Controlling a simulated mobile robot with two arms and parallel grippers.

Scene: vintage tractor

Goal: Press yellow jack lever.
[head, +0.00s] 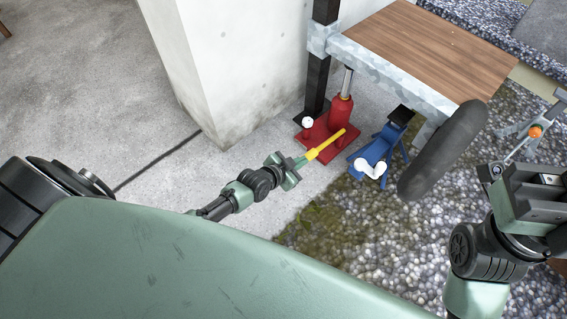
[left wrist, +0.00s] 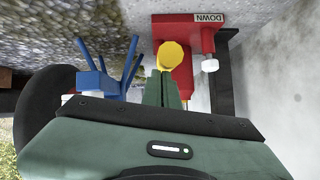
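The yellow jack lever (head: 327,146) sticks out from the red jack (head: 341,112) toward my left arm, sloping down to its free end. My left gripper (head: 301,162) is at that free end. In the left wrist view its two green fingers (left wrist: 162,88) lie close together with nothing seen between them. The round yellow end of the lever (left wrist: 174,56) shows just past the fingertips; I cannot tell if they touch. The red jack base (left wrist: 185,28) carries a "DOWN" label. My right gripper (head: 540,195) is at the right edge, its fingers unclear.
A blue jack stand (head: 379,148) with a white handle stands right of the red jack. A wooden-topped trailer bed (head: 425,45) with a dark tyre (head: 443,150) is above and beside them. A concrete pillar (head: 235,65) rises behind. Bare concrete floor lies to the left.

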